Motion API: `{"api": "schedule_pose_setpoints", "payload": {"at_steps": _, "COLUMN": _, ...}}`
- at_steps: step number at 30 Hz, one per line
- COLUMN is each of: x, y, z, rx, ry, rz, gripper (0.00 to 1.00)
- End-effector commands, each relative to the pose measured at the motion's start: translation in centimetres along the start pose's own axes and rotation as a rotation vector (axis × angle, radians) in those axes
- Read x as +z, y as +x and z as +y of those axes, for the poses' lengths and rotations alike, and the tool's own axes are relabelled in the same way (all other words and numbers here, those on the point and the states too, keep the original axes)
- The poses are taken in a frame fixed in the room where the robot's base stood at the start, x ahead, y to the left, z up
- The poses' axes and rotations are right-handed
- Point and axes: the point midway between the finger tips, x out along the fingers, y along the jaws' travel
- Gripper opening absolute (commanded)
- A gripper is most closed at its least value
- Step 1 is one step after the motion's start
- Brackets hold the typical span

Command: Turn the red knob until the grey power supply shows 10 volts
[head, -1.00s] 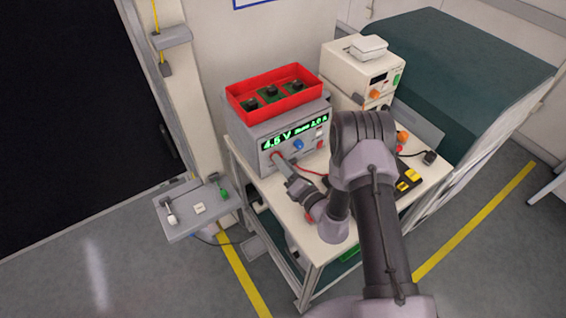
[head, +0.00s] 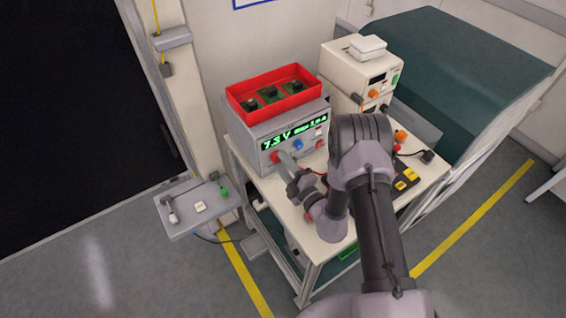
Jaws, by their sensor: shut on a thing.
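The grey power supply (head: 262,161) stands on the white trolley top, its front facing me. Its green display (head: 294,134) reads about 7.3 V, with a smaller current figure at its right that is hard to read. The red knob (head: 276,157) is at the lower left of the front panel. My gripper (head: 281,157) reaches in from the lower right and is shut on the red knob, its fingers hiding part of it. A blue knob (head: 298,145) sits to the right on the same panel.
A red tray (head: 260,118) with dark parts rests on the supply. Cream instruments (head: 345,75) stand behind to the right. A dark mat with yellow pieces (head: 403,180) lies beside my arm. A small grey shelf (head: 185,228) is at the left.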

Motion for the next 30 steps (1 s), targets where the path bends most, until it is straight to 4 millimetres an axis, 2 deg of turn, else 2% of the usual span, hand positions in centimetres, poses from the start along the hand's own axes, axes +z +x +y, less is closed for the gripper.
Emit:
{"api": "schedule_pose_setpoints", "payload": {"at_steps": 15, "x": -0.05, "y": -0.04, "z": -0.18, "rx": -0.002, "ry": 0.413, "rz": 0.0, "gripper": 0.0}}
{"api": "schedule_pose_setpoints", "payload": {"at_steps": 30, "x": -0.06, "y": -0.04, "z": -0.23, "rx": -0.002, "ry": 0.563, "rz": 0.0, "gripper": 0.0}}
